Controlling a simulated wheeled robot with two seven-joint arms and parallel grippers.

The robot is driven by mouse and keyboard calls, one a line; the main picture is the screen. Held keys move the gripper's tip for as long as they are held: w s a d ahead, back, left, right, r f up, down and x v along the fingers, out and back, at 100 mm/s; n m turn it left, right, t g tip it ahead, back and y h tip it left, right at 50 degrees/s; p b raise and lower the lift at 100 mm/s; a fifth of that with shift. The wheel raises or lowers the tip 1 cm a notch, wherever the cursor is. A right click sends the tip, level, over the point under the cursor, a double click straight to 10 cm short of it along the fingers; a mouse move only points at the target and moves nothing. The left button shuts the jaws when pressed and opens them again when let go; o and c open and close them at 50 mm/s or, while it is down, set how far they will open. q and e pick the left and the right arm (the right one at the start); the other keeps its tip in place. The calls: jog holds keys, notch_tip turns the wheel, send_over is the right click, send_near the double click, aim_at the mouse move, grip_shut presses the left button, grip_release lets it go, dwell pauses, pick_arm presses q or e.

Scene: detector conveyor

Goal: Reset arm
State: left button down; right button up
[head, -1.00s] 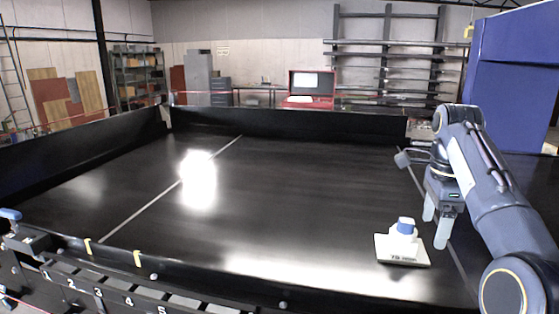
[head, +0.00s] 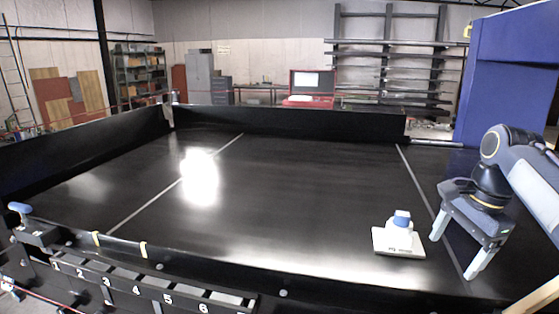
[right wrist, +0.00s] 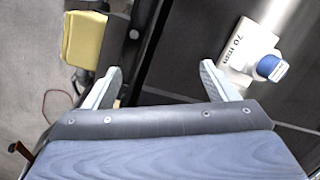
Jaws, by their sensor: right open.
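My right gripper (head: 452,259) is at the right of the head view, over the right side of the black conveyor surface (head: 300,190). Its two fingers are spread wide with nothing between them; they also show in the right wrist view (right wrist: 160,88). A white bottle with a blue cap (head: 401,219) stands on a white printed plate (head: 385,243), left of and apart from the right gripper. In the right wrist view the blue cap (right wrist: 272,67) and the plate (right wrist: 235,75) are beyond the right finger. My left gripper is in neither view.
A rail with numbered slots (head: 135,290) runs along the near edge, with a blue-handled clamp (head: 20,208) at left. Black walls (head: 290,122) bound the back and left. A yellow object (right wrist: 84,40) is near the left finger in the wrist view. The conveyor's middle is clear.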

jog(key=s+a+f+n+t+b, duration=0.1)
jog(key=s+a+f+n, duration=0.3)
jog(key=s+f, duration=0.3)
jog(key=s+a+f+n+t+y+b, duration=0.1)
jog(key=s+a+f+n+b, duration=0.1)
jog(key=s+a+f+n, duration=0.2)
jog(key=s+a+f+n+t+y+b, duration=0.1)
jog(key=s+a+f+n, duration=0.3)
jog(key=s+f, duration=0.6)
jog(key=shift+s+a+f+n+t, duration=0.25)
jog(key=shift+s+n+t, duration=0.35)
jog(key=shift+s+n, duration=0.3)
jog(key=shift+c, duration=0.3)
